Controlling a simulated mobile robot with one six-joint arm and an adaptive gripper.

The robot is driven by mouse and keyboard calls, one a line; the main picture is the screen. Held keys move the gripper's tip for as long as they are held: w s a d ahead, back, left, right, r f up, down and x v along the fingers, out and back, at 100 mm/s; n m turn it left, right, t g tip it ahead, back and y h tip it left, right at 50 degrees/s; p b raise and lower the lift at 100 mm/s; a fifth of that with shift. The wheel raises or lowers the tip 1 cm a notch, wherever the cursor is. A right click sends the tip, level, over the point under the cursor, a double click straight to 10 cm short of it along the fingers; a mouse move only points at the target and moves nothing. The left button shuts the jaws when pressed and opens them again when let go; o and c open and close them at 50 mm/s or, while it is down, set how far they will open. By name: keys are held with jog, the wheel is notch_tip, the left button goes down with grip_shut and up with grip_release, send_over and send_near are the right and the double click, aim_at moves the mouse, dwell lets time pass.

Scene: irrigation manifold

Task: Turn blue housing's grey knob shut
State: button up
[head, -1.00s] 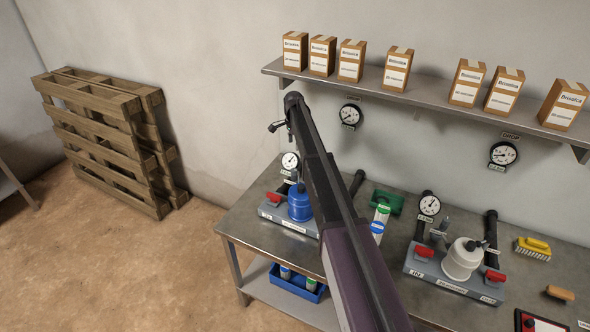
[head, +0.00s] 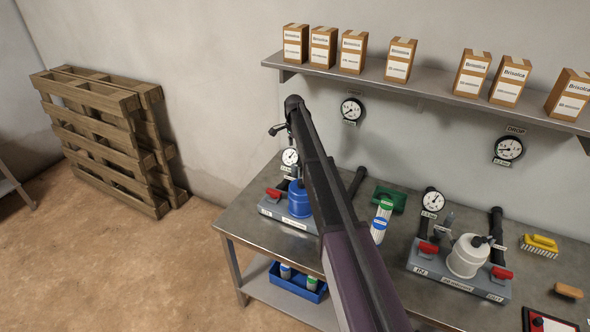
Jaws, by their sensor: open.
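The blue housing (head: 300,203) stands upright on a grey base at the left of the bench, partly covered by my arm. Its grey knob cannot be made out clearly; a small dark grey part shows at the housing's top beside my arm. My gripper (head: 278,130) is small in view at the arm's far end, above and a little left of the housing. It is open, holds nothing that I can see, and looks apart from the housing.
A red-handled valve (head: 273,194) and a gauge (head: 290,156) sit close to the blue housing. Right of my arm are a green tray (head: 398,197), cartridges (head: 382,220) and a white housing (head: 467,257) with red handles. A shelf (head: 430,88) with boxes hangs above.

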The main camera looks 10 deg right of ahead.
aim_at(295, 165)
jog(key=shift+f+b, duration=4.45)
jog(key=shift+f, duration=0.25)
